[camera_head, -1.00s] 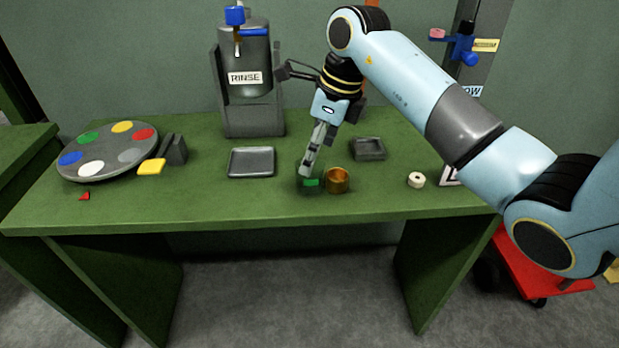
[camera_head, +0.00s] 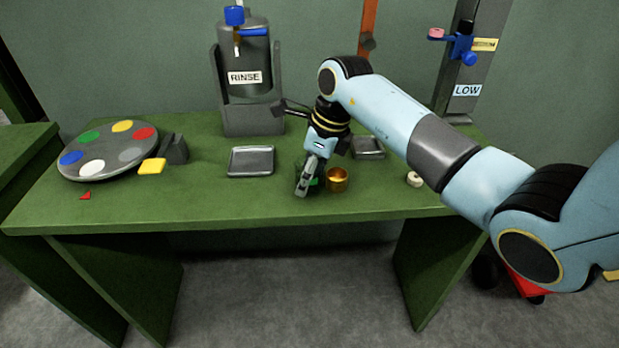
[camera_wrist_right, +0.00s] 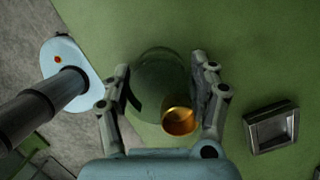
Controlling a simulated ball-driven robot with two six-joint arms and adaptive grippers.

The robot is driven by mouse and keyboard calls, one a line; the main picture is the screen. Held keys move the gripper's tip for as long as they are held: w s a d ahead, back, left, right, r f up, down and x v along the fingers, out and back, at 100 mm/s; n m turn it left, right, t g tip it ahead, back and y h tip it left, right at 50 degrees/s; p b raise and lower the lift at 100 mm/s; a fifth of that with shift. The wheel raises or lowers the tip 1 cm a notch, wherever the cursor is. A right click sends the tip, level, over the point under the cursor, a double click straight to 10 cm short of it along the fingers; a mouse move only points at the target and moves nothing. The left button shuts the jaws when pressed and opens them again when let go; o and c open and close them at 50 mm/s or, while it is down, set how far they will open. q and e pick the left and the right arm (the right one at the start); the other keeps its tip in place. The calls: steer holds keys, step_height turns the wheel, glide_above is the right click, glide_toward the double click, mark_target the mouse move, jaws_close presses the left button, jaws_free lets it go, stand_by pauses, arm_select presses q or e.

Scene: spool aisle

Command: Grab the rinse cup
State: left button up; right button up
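A clear, round glass cup, apparently the rinse cup, stands on the green table. In the wrist view the clear cup (camera_wrist_right: 158,76) shows between the two fingers of my right gripper (camera_wrist_right: 163,84). The fingers are open, one on each side of it; a firm grip is not visible. In the head view my right gripper (camera_head: 302,190) points down at the cup and hides most of it, leaving a green patch showing. A brass cup (camera_head: 338,180) stands close on the right; in the wrist view the brass cup (camera_wrist_right: 179,121) appears beside the right finger. My left gripper is out of view.
A grey tray (camera_head: 251,161) lies left of the gripper and a small square dish (camera_head: 368,148) behind right. A rinse dispenser (camera_head: 246,75) stands at the back. A paint palette (camera_head: 108,151) is at left; a white roll (camera_head: 414,179) is at right. The front table strip is clear.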

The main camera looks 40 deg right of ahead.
steer(key=c, duration=0.6)
steer(key=shift+c, duration=0.2)
